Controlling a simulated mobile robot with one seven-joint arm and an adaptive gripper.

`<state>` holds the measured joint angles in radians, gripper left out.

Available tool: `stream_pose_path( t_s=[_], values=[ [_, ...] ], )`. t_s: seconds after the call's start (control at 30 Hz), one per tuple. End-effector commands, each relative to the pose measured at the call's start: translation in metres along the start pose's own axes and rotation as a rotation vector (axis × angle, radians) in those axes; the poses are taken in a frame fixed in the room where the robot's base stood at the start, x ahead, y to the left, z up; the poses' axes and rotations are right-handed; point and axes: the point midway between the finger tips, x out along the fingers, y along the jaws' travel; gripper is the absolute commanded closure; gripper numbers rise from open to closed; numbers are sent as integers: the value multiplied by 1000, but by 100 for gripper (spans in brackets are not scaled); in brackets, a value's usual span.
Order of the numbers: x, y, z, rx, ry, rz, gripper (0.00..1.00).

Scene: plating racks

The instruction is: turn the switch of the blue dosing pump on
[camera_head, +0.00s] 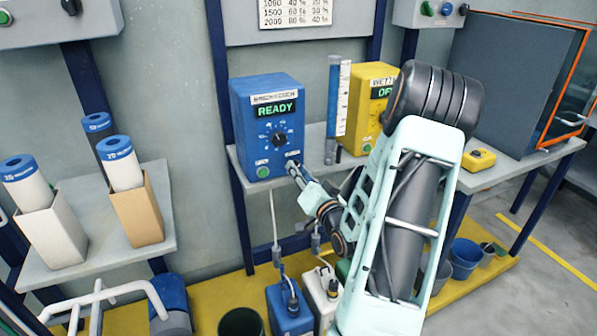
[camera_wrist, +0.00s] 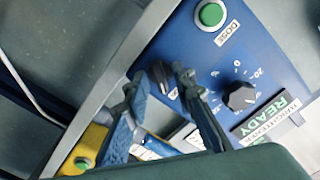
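The blue dosing pump (camera_head: 262,98) stands on a grey shelf, its display (camera_head: 275,109) lit with READY. Its front carries a round dial (camera_head: 280,139) and a green DOSE button (camera_head: 263,172). My gripper (camera_head: 292,167) is at the lower right corner of the pump front, covering that spot in the head view. In the wrist view my gripper (camera_wrist: 159,72) has its two fingers apart, with a small dark switch (camera_wrist: 161,80) between the tips. I cannot tell whether the fingers touch it, nor read its position. The dial (camera_wrist: 239,95) and green button (camera_wrist: 211,14) show beside the fingers.
A yellow box (camera_head: 478,159) lies on the shelf at right. Canisters (camera_head: 290,312) stand below. Rolls in boxes (camera_head: 138,212) occupy the left shelf.

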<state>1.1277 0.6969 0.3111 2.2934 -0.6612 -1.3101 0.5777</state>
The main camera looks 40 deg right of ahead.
Motion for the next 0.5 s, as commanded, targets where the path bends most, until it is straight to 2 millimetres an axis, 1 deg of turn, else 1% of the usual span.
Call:
stream_pose_path(
  t_s=[0.23,0.33,0.43,0.5],
  values=[
    [0,0,-1,-2,1,-1,74],
    [-4,0,-1,-2,2,0,74],
    [-16,1,-1,-2,1,3,74],
    [-29,0,-1,-2,2,2,74]
  ],
)
